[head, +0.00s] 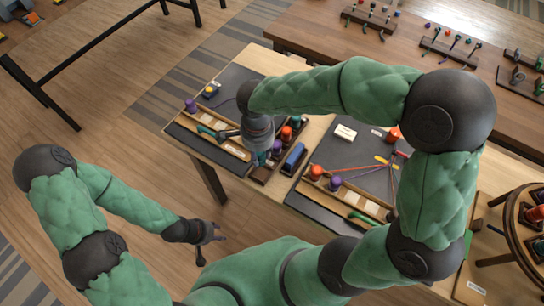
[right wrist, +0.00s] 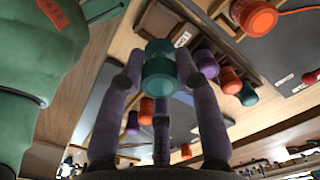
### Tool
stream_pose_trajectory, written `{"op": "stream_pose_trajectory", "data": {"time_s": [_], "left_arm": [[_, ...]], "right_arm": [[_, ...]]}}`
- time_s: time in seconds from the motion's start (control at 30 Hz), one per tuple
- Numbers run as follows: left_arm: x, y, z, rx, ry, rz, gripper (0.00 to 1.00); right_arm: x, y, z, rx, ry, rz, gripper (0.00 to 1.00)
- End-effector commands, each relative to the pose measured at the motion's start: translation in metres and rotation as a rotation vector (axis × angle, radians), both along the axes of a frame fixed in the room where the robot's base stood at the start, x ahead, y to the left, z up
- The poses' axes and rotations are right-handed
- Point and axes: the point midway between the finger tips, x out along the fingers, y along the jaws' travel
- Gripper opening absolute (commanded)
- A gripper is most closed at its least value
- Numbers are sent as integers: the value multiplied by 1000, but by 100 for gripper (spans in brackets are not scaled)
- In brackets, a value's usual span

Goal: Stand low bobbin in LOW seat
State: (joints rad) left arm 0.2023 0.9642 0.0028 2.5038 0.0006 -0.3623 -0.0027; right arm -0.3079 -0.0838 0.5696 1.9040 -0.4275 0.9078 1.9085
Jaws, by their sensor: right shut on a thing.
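A teal bobbin (right wrist: 160,70) is held between the fingers of my right gripper (right wrist: 160,82), which is shut on it in the right wrist view. My arm hides part of this area.
A blue roll (head: 294,158) lies beside the rack. The right board (head: 325,205) holds orange and purple bobbins with cords stretched across it. A round wooden stand (head: 512,225) is at the right.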

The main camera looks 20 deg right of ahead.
Motion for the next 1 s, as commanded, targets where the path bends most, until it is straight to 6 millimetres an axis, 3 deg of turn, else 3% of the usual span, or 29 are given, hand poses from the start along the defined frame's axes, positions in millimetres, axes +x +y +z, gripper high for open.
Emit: {"op": "stream_pose_trajectory", "data": {"time_s": [0.37,1.0], "left_arm": [[1,0,-9,1,-2,2,40],[1,0,-40,0,-1,0,40]], "right_arm": [[3,3,-11,0,-1,8,0],[3,3,-54,0,-1,7,0]]}}
